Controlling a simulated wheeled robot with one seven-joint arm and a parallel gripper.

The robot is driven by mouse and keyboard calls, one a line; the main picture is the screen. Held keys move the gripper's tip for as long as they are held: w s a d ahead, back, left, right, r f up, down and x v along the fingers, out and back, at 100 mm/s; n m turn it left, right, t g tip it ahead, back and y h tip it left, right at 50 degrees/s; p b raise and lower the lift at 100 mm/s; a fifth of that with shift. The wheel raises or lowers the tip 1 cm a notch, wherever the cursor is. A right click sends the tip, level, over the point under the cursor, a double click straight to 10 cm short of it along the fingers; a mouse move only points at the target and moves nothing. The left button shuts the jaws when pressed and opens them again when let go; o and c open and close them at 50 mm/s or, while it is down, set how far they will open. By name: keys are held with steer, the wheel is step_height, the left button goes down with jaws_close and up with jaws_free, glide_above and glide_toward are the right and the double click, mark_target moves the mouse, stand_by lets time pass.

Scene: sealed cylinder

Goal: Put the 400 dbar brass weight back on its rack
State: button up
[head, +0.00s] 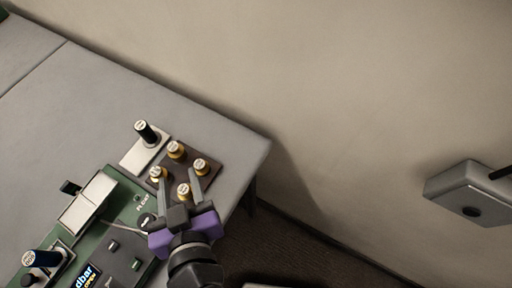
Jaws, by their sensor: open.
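Several brass weights with pale round labelled tops stand on a dark brown rack (212,178) near the table's right corner. One weight is at the back (176,150), one at the right (200,167), one at the left (157,174) and one at the front (184,190). The labels are too small to read, so I cannot tell which is the 400 dbar weight. My gripper (178,180), with a purple body and grey fingers, is open over the rack. The front weight shows between its fingers. The left finger overlaps the view close to the left weight; I cannot tell whether they touch.
A black-handled cylinder (147,133) stands on a pale plate (138,158) behind the rack. A green panel (125,205) with a display, buttons and another black knob (42,258) lies left. The table's right edge is near. A grey wall box (470,190) is far right. The back table is clear.

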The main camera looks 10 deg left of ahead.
steer(key=d+f, duration=0.1)
steer(key=d, duration=0.2)
steer(key=w+d+f, duration=0.1)
steer(key=d+f, duration=0.1)
steer(key=d, duration=0.1)
steer(key=d+f, duration=0.2)
steer(key=d, duration=0.1)
steer(key=shift+w+d+f, duration=0.1)
steer(key=shift+w+f, duration=0.05)
steer(key=shift+w, duration=0.1)
steer(key=s+d+f+h, duration=0.1)
steer(key=s+d+f, duration=0.15)
steer(key=d, duration=0.85)
steer(key=s+d+r+m+t+h, duration=0.1)
steer(key=s+d+r+m+h, duration=0.1)
steer(key=s+d, duration=0.4)
steer(key=s+d+r+m+t+h, duration=0.2)
steer(key=s+d+r, duration=0.3)
steer(key=d, duration=0.6)
steer(key=shift+s+m+h, duration=0.5)
steer(key=shift+m+h, duration=0.2)
steer(key=shift+m, duration=0.2)
